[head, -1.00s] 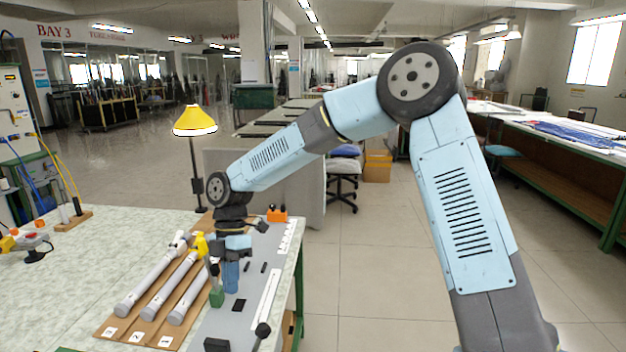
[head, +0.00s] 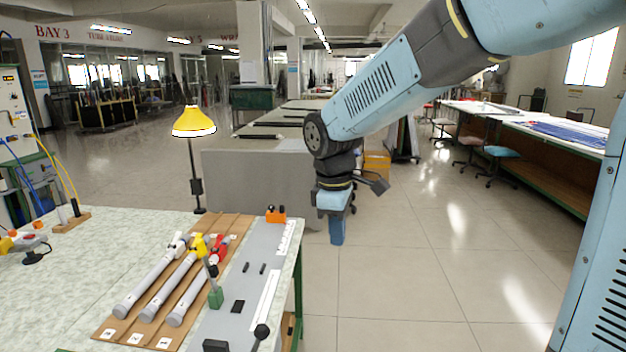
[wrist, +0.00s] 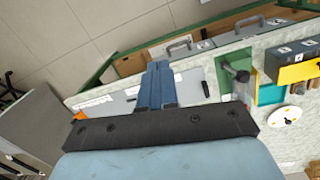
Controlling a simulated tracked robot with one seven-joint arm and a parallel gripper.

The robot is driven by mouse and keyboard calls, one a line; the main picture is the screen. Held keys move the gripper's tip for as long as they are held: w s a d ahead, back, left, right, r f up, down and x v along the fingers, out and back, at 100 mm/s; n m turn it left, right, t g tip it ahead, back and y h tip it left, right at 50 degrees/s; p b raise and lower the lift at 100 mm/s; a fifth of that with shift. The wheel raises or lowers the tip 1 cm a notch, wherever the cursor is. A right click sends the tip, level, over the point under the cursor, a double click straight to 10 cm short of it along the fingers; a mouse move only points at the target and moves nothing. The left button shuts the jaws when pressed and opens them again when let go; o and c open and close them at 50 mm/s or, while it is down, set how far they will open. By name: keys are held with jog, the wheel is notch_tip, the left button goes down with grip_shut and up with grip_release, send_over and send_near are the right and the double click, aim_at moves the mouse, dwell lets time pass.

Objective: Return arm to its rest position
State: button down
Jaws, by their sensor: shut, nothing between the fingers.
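My gripper (head: 337,232) hangs with its blue fingers pointing down in the head view. It is clear of the bench, to the right of the bench's right edge, over the open floor. In the wrist view the blue fingers of my gripper (wrist: 156,85) lie together, shut with nothing between them. My arm comes in from the upper right of the head view, its upper links partly cut off by the frame.
A green-legged bench (head: 80,240) bears a wooden board (head: 112,326) with several grey rods, some with yellow or red clamps. A grey strip (head: 232,325) holds small dark parts and a green-based lever (head: 215,297). A yellow lamp (head: 194,122) stands behind.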

jog(key=s+d+r+m+t, duration=0.2)
jog(key=s+d+r+m, duration=0.1)
jog(key=s+d+m, duration=0.4)
jog(key=s+d+r+m+t, duration=0.3)
jog(key=s+d+m, duration=0.4)
jog(key=d, duration=0.4)
jog(key=shift+s+d+r+m+y, duration=0.3)
jog(key=shift+s+d+r+y, duration=0.05)
jog(key=shift+y, duration=0.05)
